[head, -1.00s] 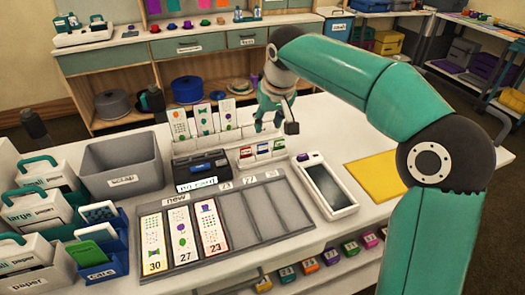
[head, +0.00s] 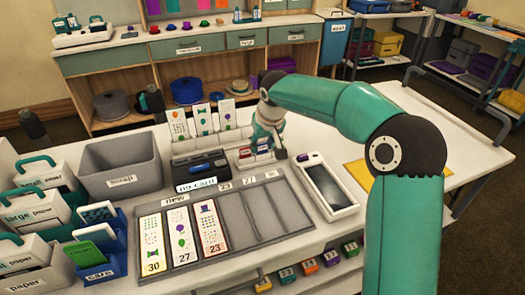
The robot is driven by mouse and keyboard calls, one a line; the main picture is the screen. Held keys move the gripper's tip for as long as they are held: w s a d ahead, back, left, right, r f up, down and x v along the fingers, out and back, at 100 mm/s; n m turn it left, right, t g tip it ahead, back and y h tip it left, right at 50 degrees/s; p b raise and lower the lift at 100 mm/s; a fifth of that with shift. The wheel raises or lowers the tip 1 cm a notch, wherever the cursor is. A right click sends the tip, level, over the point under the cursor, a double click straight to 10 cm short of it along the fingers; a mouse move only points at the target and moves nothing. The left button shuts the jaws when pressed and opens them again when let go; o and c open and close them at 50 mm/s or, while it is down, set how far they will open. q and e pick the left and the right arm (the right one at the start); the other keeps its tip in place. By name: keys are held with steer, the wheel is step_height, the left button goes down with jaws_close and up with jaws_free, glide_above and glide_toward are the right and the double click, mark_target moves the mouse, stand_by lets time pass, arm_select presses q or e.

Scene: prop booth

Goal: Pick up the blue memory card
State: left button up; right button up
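Small memory cards stand in a low rack (head: 228,163) at the middle of the white counter. A red-marked card (head: 245,153) shows at its left. The others are partly covered by my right gripper (head: 263,148), and I cannot make out for certain which is blue. The gripper points down right at these cards, its fingertips at their tops. Whether its fingers are open or closed on a card is too small and covered to tell. My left gripper is not in view.
A dark device labelled "no card" (head: 202,168) sits left of the cards. In front lies a grey sectioned tray (head: 245,219) with printed strips. A phone-like device (head: 325,186) and yellow mat (head: 355,171) lie right. A grey scrap bin (head: 122,168) stands left.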

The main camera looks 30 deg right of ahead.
steer(key=c, duration=0.4)
steer(key=shift+o, duration=0.2)
steer(key=shift+r, duration=0.2)
step_height(320, 180, up, 20)
steer(key=p, duration=0.5)
steer(key=shift+f+p, duration=0.15)
steer(key=shift+p, duration=0.15)
